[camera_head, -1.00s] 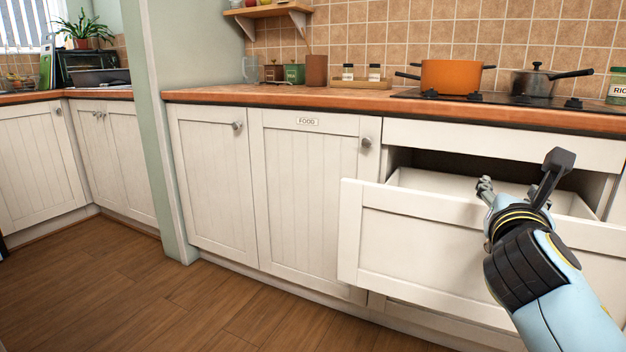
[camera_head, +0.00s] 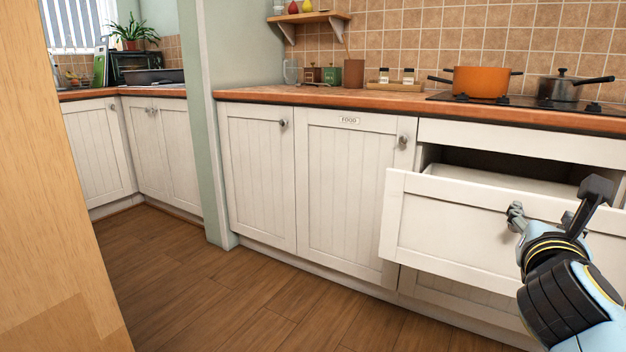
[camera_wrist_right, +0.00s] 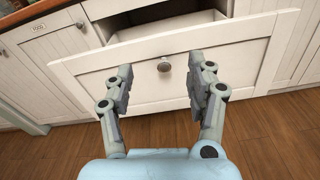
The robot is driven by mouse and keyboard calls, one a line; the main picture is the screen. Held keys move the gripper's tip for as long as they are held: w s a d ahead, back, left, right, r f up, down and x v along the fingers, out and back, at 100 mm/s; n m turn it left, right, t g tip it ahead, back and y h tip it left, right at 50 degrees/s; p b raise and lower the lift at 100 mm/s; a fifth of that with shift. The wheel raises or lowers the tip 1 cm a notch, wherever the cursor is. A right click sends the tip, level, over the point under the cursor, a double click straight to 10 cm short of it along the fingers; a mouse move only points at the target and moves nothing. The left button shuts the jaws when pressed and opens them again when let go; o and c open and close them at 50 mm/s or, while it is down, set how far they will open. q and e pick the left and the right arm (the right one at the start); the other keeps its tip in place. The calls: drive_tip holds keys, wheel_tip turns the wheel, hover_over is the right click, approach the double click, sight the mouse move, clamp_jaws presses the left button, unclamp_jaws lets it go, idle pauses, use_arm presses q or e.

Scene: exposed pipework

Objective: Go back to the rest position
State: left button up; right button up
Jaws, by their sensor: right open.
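My right gripper (camera_head: 556,205) is at the right of the head view, in front of the pulled-out white drawer (camera_head: 450,228). Its two fingers are spread with nothing between them. In the right wrist view, the open right gripper (camera_wrist_right: 161,82) faces the drawer front (camera_wrist_right: 225,62). The round drawer knob (camera_wrist_right: 164,66) shows between the fingertips, and the fingers look clear of it. In the head view the knob is not clearly seen near the gripper. My left gripper is not in view.
A light wooden panel (camera_head: 55,200) stands close on the left. White cupboards (camera_head: 345,185) line the wall under a counter (camera_head: 330,97) with an orange pot (camera_head: 482,82) and a dark pot (camera_head: 562,90). The wooden floor (camera_head: 220,295) is clear in the middle.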

drive_tip(key=s+a+f+m+g+y+p, duration=0.1)
drive_tip(key=s+f+g+y+p, duration=0.1)
drive_tip(key=s+f, duration=0.6)
drive_tip(key=s+f+m+g+y+p, duration=0.1)
drive_tip(key=s+f+m+g+p, duration=0.15)
drive_tip(key=f, duration=0.95)
drive_tip(key=s+a+f+m+g+y+p, duration=0.1)
drive_tip(key=s+f+g+y+p, duration=0.15)
drive_tip(key=s+f, duration=0.55)
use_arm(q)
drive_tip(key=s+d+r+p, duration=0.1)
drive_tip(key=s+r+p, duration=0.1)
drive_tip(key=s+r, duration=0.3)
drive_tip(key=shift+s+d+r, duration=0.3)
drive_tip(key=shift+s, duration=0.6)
use_arm(e)
drive_tip(key=s+f+m+g, duration=0.2)
drive_tip(key=s+f+m, duration=0.4)
drive_tip(key=s, duration=0.6)
drive_tip(key=s+a+f+m+g+y, duration=0.1)
drive_tip(key=s+f+m+g, duration=0.2)
drive_tip(key=s+f+m, duration=0.3)
drive_tip(key=s+f+m+g+y, duration=0.1)
drive_tip(key=s+f+m+g, duration=0.1)
drive_tip(key=s+f+m, duration=0.4)
drive_tip(key=s+m, duration=0.5)
drive_tip(key=s, duration=0.7)
drive_tip(key=shift+a+g, duration=0.3)
drive_tip(key=shift+a, duration=0.1)
drive_tip(key=shift+y, duration=0.25)
